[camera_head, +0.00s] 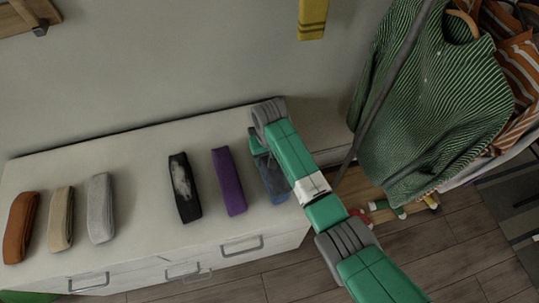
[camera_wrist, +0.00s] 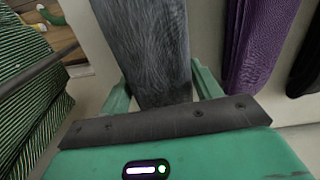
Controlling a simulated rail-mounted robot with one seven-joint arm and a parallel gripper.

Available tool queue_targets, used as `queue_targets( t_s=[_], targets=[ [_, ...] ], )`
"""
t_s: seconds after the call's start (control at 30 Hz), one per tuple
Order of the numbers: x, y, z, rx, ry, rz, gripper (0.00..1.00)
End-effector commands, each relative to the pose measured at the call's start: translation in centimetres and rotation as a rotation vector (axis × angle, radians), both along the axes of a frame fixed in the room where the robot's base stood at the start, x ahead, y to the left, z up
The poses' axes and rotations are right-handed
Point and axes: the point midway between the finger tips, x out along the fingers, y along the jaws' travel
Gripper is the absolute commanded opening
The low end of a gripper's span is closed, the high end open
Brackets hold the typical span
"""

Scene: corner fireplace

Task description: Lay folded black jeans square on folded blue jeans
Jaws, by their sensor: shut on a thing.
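My gripper (camera_head: 259,146) is over the right end of the white cabinet top. In the wrist view its two green fingers stand on either side of a dark grey, denim-textured folded strip (camera_wrist: 150,45), which I take for the black jeans. The folded blue jeans (camera_head: 279,196) show in the head view below the gripper, partly covered by the dark strip (camera_head: 265,165) and my arm. Whether the strip touches the blue jeans or is square to them is hidden.
Purple folded cloth (camera_head: 229,181) lies just left, then a black one with a pale patch (camera_head: 184,187). Grey (camera_head: 101,208), tan (camera_head: 60,218) and brown (camera_head: 20,228) folded cloths lie further left. Green striped shirt (camera_head: 435,100) hangs to the right. The cabinet top (camera_head: 140,205) has bare gaps.

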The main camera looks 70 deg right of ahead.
Motion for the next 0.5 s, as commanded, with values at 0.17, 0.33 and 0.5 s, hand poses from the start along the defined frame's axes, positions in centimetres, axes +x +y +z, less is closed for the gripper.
queue_targets(
  t_s=[0.17, 0.33, 0.5],
  targets=[
    [0.04, -0.04, 0.02, -0.001, -0.001, 0.0, 0.24],
    [0.03, -0.04, -0.21, -0.001, -0.001, 0.0, 0.24],
    [0.05, -0.04, -0.45, -0.001, -0.001, 0.0, 0.24]
  ],
)
